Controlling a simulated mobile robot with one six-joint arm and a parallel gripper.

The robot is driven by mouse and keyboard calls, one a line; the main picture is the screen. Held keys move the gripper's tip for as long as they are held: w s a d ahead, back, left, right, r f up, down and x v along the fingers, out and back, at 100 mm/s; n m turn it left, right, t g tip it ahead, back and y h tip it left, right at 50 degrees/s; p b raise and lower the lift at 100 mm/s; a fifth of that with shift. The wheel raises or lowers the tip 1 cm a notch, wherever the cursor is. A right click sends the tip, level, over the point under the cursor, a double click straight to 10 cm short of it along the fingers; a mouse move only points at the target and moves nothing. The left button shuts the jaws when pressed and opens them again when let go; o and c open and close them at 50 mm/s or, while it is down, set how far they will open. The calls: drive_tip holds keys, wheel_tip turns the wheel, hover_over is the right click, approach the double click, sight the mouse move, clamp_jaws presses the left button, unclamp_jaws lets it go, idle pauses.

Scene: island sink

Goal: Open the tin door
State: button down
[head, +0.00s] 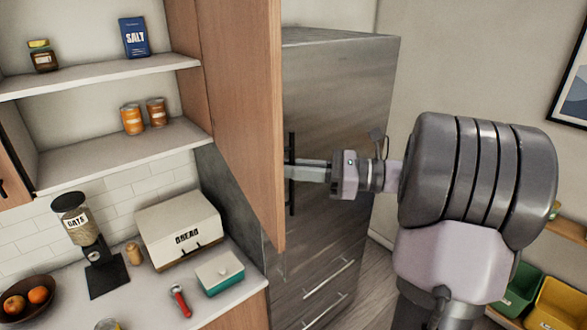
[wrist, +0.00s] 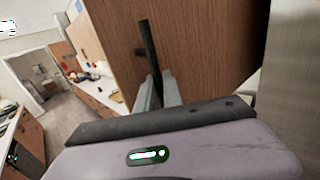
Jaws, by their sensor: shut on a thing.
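The wooden door (head: 240,110) of the cupboard with the tins stands open, swung out from the shelves. It also fills much of the wrist view (wrist: 210,50). Its black bar handle (head: 291,195) is upright on the door's outer face, near its free edge. My gripper (head: 300,171) reaches in from the right and is shut on this handle. In the wrist view my fingers (wrist: 158,97) close around the lower part of the handle (wrist: 149,45). Two orange tins (head: 144,115) stand on the open lower shelf.
A tall grey fridge (head: 345,90) stands behind the door and my gripper. A salt box (head: 134,38) and a jar (head: 42,57) sit on the upper shelf. Below, the counter holds a bread box (head: 180,228), an oats dispenser (head: 80,225) and a fruit bowl (head: 25,298).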

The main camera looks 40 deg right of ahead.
drive_tip(key=shift+a, duration=0.1)
drive_tip(key=c, duration=1.8)
unclamp_jaws()
drive_tip(key=shift+o, duration=0.2)
drive_tip(key=shift+s, duration=0.1)
drive_tip(key=b+v, duration=0.1)
drive_tip(key=v, duration=1.6)
drive_tip(key=shift+s+r, duration=0.1)
